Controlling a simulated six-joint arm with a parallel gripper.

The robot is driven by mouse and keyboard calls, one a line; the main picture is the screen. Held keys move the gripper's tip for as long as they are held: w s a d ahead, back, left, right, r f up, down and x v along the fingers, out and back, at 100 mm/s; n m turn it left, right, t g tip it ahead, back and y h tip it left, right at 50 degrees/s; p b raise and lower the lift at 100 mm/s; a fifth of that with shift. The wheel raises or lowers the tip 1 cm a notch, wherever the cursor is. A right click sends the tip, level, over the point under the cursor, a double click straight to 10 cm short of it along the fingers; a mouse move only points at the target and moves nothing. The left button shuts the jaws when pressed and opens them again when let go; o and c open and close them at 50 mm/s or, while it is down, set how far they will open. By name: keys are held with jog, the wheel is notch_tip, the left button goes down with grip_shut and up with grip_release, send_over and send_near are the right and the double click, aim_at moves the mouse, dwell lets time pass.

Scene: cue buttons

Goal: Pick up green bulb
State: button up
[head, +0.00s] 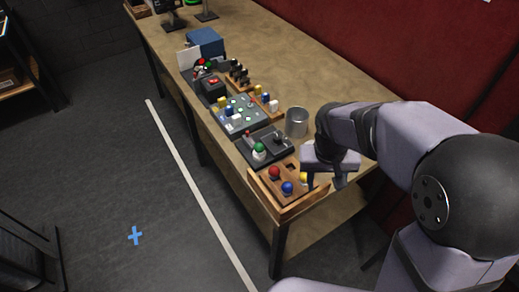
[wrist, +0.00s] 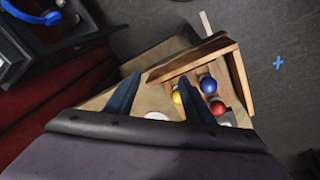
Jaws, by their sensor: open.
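The green bulb (head: 259,149) has a white base and stands upright on a dark panel (head: 283,155) in the head view, just behind the wooden box. I cannot make it out in the wrist view. My gripper (head: 325,182) is open and points down over the right side of the wooden box, to the right of the green bulb and apart from it. Its two dark fingers (wrist: 160,82) are spread in the wrist view, with no bulb held. A white round shape (wrist: 157,116) shows between them, partly hidden; I cannot tell what it is.
The wooden box (head: 291,210) holds a red bulb (head: 274,172), a blue bulb (head: 287,188) and a yellow bulb (head: 304,178) close to my gripper. A metal cup (head: 297,122) stands behind. A button panel (head: 239,113) lies farther back. The right table side (head: 330,88) is clear.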

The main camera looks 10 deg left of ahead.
jog(key=w+a+t, duration=0.1)
jog(key=w+a, duration=0.5)
jog(key=a, duration=0.3)
jog(key=n+t, duration=0.1)
jog(key=t, duration=0.1)
send_near(258, 145)
notch_tip(258, 145, down, 3)
jog(key=shift+w+d+f+p, duration=0.15)
jog(key=shift+w+f+p, duration=0.15)
jog(key=shift+w+f, duration=0.55)
jog(key=shift+w+d+f+p, duration=0.15)
jog(key=shift+d+f+p, duration=0.05)
jog(key=shift+f+p, duration=0.4)
jog(key=shift+p+x, duration=0.9)
jog(key=shift+x, duration=1.05)
jog(key=shift+w, duration=0.2)
jog(key=shift+c, duration=0.2)
jog(key=shift+r, duration=0.1)
jog(key=c, duration=1)
jog(key=shift+c, duration=0.6)
